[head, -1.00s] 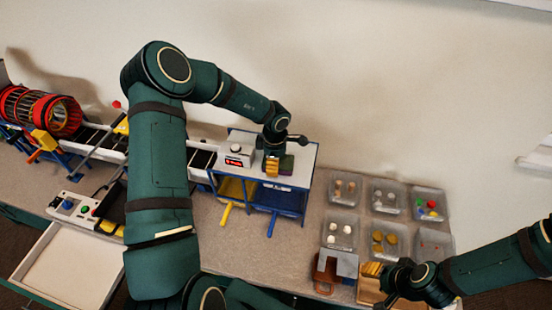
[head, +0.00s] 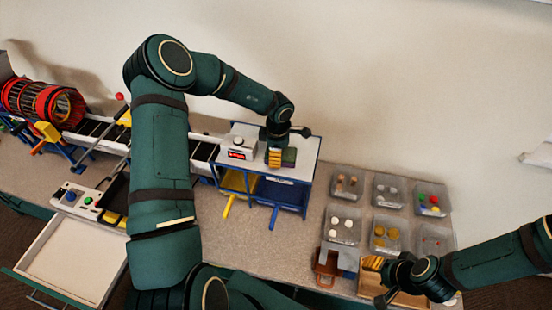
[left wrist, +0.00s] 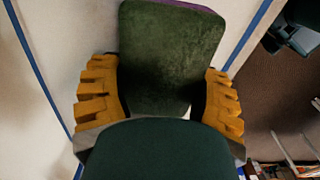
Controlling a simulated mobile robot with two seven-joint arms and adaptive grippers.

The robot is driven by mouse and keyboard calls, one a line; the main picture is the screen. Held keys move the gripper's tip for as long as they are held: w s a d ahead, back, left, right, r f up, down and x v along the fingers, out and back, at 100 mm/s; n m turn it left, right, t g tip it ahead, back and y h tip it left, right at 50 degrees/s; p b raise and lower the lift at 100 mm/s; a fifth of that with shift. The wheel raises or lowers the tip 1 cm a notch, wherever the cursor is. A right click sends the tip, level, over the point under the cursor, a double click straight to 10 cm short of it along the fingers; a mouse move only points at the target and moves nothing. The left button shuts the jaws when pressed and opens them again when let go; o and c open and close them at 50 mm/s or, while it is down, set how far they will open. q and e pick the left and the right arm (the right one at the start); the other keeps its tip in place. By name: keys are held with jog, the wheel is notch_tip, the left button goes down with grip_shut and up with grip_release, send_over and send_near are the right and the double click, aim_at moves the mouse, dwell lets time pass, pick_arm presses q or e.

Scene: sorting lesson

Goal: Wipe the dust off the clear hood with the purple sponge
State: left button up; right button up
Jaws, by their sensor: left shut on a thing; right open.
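My left gripper (head: 281,158) is shut on the purple sponge (head: 289,157), over the right part of a pale top panel with blue edges, which looks like the clear hood (head: 305,169). In the left wrist view the sponge (left wrist: 170,55) shows a dark green face and a thin purple edge, between orange toothed fingers. The pale panel (left wrist: 40,60) and its blue edging lie beyond it. I cannot tell whether the sponge touches the hood, and no dust can be made out. My right gripper (head: 378,280) is open at the lower right, by a wooden tray.
A white box with a red display (head: 237,152) stands left of the sponge. Blue (head: 281,196) and yellow bins sit under the panel. A conveyor and red drum (head: 45,100) are at left. Clear trays (head: 345,225) with small pieces stand at right. Bare table lies in front.

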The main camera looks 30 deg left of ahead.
pick_arm(q)
jog(key=shift+w+a+f, duration=0.1)
jog(key=shift+w+a, duration=0.2)
jog(key=shift+w, duration=0.95)
jog(key=shift+w+a+r, duration=0.1)
jog(key=shift+w+a, duration=0.25)
jog(key=shift+w, duration=0.85)
jog(key=shift+w+a+f, duration=0.1)
jog(key=shift+w+a, duration=0.2)
jog(key=shift+w, duration=0.95)
jog(key=shift+r, duration=3)
notch_tip(320, 180, up, 3)
jog(key=shift+f, duration=3.5)
